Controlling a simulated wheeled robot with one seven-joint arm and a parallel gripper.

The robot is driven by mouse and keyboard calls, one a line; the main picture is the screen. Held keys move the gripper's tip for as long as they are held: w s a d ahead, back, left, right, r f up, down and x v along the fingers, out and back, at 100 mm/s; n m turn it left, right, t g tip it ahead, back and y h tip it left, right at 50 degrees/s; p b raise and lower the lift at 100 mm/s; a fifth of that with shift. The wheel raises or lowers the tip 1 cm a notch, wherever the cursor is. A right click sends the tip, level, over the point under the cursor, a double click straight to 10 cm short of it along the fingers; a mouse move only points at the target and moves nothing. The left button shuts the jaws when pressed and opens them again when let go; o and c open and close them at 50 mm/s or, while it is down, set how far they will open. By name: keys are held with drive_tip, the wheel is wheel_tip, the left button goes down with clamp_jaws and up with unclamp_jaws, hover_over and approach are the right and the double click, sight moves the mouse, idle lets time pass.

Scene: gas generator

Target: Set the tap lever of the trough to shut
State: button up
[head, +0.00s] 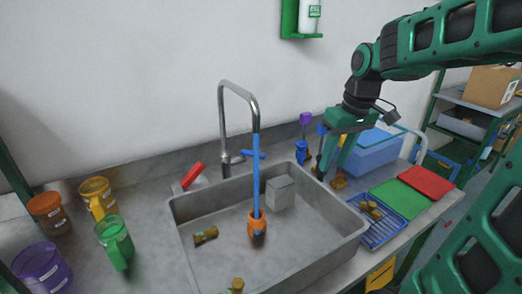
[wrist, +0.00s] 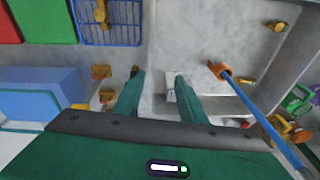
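The grey trough (head: 330,235) is set into the counter. A chrome tap (head: 222,120) stands at its back edge, with a blue lever (head: 252,154) at its base. My gripper (head: 331,172) is open and empty above the trough's right back corner, to the right of and apart from the lever. Its fingers (wrist: 158,82) are spread in the wrist view. The lever is not clear there.
A red-handled object (head: 192,176) lies left of the tap. Purple and blue-topped items (head: 303,135) stand right of it, near my gripper. A blue box (head: 372,150) and blue rack (head: 380,226) are to the right. Several coloured mugs, including a green one (head: 115,240), stand left.

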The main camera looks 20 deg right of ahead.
sight(260, 154)
drive_tip(key=w+a+r+n+t+y, duration=0.1)
drive_tip(key=w+a+r+n, duration=0.1)
drive_tip(key=w+a+n, duration=0.45)
drive_tip(key=w+a+r+n+y, duration=0.1)
drive_tip(key=w+a+r+n, duration=0.15)
drive_tip(key=w, duration=0.75)
drive_tip(key=shift+m, duration=0.3)
drive_tip(key=x, duration=0.7)
drive_tip(key=a+x, duration=0.1)
drive_tip(key=x, duration=0.3)
drive_tip(key=shift+w, duration=0.35)
drive_tip(key=shift+a, duration=0.1)
clamp_jaws()
